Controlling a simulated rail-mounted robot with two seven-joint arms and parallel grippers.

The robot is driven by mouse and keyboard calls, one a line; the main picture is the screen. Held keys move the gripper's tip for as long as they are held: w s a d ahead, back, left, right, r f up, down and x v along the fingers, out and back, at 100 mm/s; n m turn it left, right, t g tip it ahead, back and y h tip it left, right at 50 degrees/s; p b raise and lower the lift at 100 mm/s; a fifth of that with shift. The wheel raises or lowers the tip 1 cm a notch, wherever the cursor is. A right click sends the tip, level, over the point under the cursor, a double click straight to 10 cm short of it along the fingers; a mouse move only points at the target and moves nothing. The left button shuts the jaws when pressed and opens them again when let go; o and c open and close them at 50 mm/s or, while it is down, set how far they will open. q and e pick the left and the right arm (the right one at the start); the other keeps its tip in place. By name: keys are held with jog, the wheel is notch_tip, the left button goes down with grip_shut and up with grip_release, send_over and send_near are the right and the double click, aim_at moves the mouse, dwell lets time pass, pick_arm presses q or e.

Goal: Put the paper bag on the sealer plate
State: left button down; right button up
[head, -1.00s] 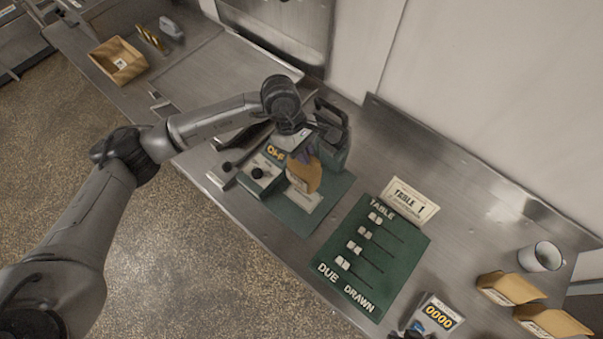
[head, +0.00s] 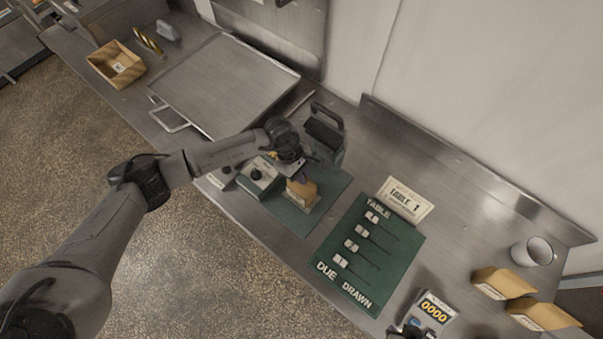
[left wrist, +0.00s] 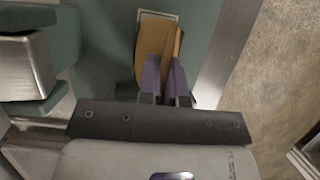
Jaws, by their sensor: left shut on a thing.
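The tan paper bag (head: 303,193) is in my left gripper (head: 299,178), whose purple fingers are shut on it. The bag is over the pale plate of the green sealer (head: 333,191); I cannot tell whether it touches the plate. In the left wrist view, the bag (left wrist: 153,42) is between the fingers of the gripper (left wrist: 166,75), with a pale-edged plate corner (left wrist: 158,14) just beyond it. The bag and gripper hide most of the plate. The sealer's dark handle (head: 328,112) stands raised behind.
A knobbed control box (head: 259,178) sits left of the bag. A green TABLE board (head: 373,262) and a TABLE 1 card (head: 405,200) are to the right. Further right are a counter box (head: 432,312), a mug (head: 533,251) and two more bags (head: 503,283). A large tray (head: 225,80) lies behind left.

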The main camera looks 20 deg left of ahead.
pick_arm(q)
jog(key=shift+f+b, duration=0.15)
jog(key=shift+b, duration=0.15)
jog(key=c, duration=1.3)
grip_release()
jog(key=shift+r+p, duration=0.35)
jog(key=b+v, duration=0.2)
jog(key=v, duration=0.8)
jog(key=shift+a+r, duration=0.4)
jog(key=shift+r, duration=0.4)
jog(key=shift+d, duration=0.1)
